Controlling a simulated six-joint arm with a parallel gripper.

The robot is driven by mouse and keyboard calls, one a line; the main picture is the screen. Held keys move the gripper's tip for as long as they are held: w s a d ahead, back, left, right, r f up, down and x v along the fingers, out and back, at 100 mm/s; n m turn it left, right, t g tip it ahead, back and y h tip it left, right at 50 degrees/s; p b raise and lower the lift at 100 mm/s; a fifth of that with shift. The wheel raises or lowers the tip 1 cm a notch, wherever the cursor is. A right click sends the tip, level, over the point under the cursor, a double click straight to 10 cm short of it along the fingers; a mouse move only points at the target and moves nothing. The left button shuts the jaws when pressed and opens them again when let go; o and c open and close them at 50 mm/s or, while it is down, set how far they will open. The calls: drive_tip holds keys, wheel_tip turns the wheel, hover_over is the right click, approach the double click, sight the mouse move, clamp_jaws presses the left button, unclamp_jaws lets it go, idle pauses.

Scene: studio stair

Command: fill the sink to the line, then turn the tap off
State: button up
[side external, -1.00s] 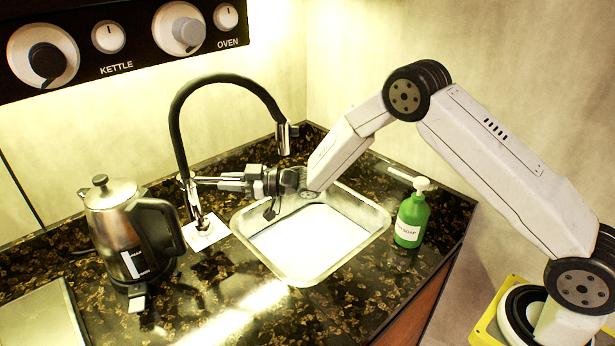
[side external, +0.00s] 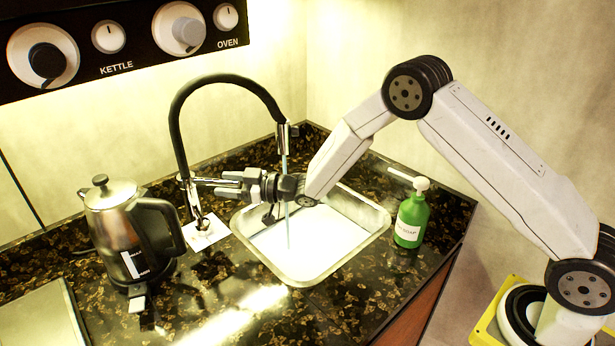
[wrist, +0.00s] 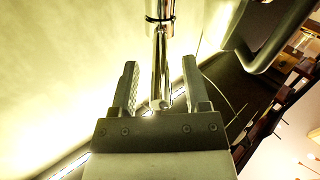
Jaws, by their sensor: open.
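The metal sink (side external: 375,218) is set in the dark counter, and its floor looks pale; I cannot make out a water level or a fill line. The black-hosed tap (side external: 178,130) stands at the sink's left, with its spout (side external: 283,135) over the basin. A thin bluish stream of water (side external: 286,190) falls from the spout into the sink. My gripper (side external: 222,187) is at the tap's chrome lever (side external: 203,181), above the sink's left rim. In the wrist view my gripper (wrist: 163,88) is open, with the chrome lever (wrist: 161,65) between its fingers.
A steel kettle (side external: 110,222) stands on the counter left of the tap. A green soap bottle (side external: 411,218) stands right of the sink. A control panel (side external: 125,40) with several knobs is on the wall above. The counter in front of the sink is clear.

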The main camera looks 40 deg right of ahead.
drive_tip(key=v, duration=0.7)
drive_tip(key=shift+s+d, duration=0.25)
drive_tip(key=shift+s, duration=0.05)
drive_tip(key=shift+w+a, duration=0.1)
idle(0.9)
drive_tip(key=shift+x, duration=3.75)
clamp_jaws()
